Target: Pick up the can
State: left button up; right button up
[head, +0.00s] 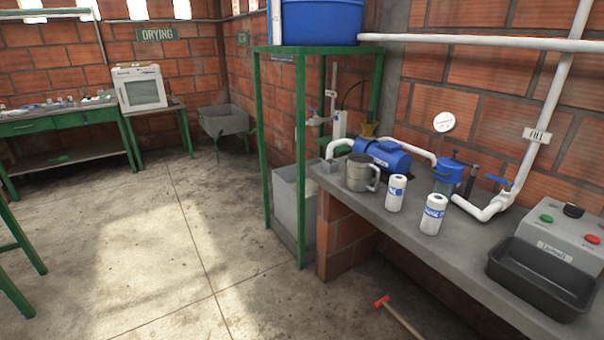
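Two white cylinders with blue lettering stand upright on the grey counter (330,178) at the right. One white cylinder (395,194) is farther back, and the other white cylinder (433,215) is nearer and to its right. A grey metal can with a handle (358,173) stands upright just left of them, near the counter's left end. I cannot tell from the picture which of these the task calls the can. Neither of my grippers is in view.
A blue pump (382,155), a blue-topped filter (447,177) and white pipes run behind the cylinders. A black tray (541,280) and a grey control box (560,238) occupy the counter's right end. A red-headed hammer (382,302) lies on the floor. Open floor lies left.

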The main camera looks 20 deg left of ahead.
aim_at(361, 166)
jog(key=u, duration=0.25)
jog(key=i+j+z, duration=0.1)
jog(key=i+j, duration=0.3)
jog(key=i+j+z, duration=0.1)
jog(key=i+j, duration=0.25)
jog(key=j, duration=0.15)
jog(key=i+j, duration=0.35)
jog(key=i+j+z, duration=0.15)
jog(key=i+j, duration=0.15)
jog(key=j, duration=0.3)
